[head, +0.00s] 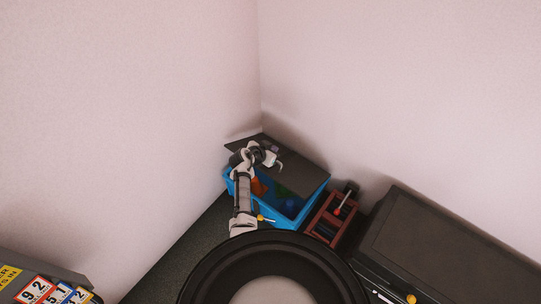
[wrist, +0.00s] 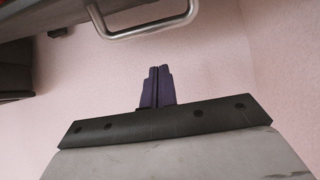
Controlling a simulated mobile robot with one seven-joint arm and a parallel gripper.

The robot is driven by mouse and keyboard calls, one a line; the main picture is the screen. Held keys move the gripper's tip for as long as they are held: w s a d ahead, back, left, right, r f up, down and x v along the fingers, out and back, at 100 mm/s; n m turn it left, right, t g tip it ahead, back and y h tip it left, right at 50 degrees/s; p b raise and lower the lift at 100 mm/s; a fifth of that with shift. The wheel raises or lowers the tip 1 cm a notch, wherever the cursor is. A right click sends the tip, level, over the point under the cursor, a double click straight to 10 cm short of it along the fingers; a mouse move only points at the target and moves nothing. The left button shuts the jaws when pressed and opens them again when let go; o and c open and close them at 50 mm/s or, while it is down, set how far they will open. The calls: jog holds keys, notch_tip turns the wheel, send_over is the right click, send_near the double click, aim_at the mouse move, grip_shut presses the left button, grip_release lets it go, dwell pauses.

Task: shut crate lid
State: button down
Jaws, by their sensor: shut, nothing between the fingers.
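The blue crate (head: 242,190) stands in the corner in the head view, with several coloured items inside, among them an orange one and a blue one. Its dark lid (head: 305,174) is raised at the back, so the crate's front is open to view. My arm reaches over the crate's left side, and my gripper (head: 275,163) is in front of the lid; whether they touch cannot be told. In the wrist view my gripper (wrist: 156,70) has its purple fingers together and empty. A metal bar handle (wrist: 152,24) on a dark panel edge, seemingly the lid, shows above the fingertips.
A large dark case (head: 440,245) lies further right. Number cards (head: 40,288) are at lower left. Pink walls (head: 150,100) close the corner behind; dark counter (head: 180,245) is bare left of the crate.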

aim_at(263, 171)
jog(key=shift+s+a+f, duration=0.2)
jog(key=shift+s+f, duration=0.1)
jog(key=shift+f, duration=0.35)
jog(key=shift+s+a+f, duration=0.15)
jog(key=shift+s+f, duration=0.1)
jog(key=shift+f, duration=0.4)
jog(key=shift+f, duration=0.1)
jog(key=s+f+b, duration=0.1)
jog(key=s+a+f+b, duration=0.1)
jog(key=f+b, duration=0.1)
jog(key=s+a+f+b, duration=0.1)
jog(key=f+b, duration=0.1)
jog(key=shift+s+a, duration=0.1)
jog(key=shift+a, duration=0.1)
jog(key=shift+s+a+f, duration=0.2)
jog(key=shift+s, duration=0.05)
jog(key=shift+r, duration=0.15)
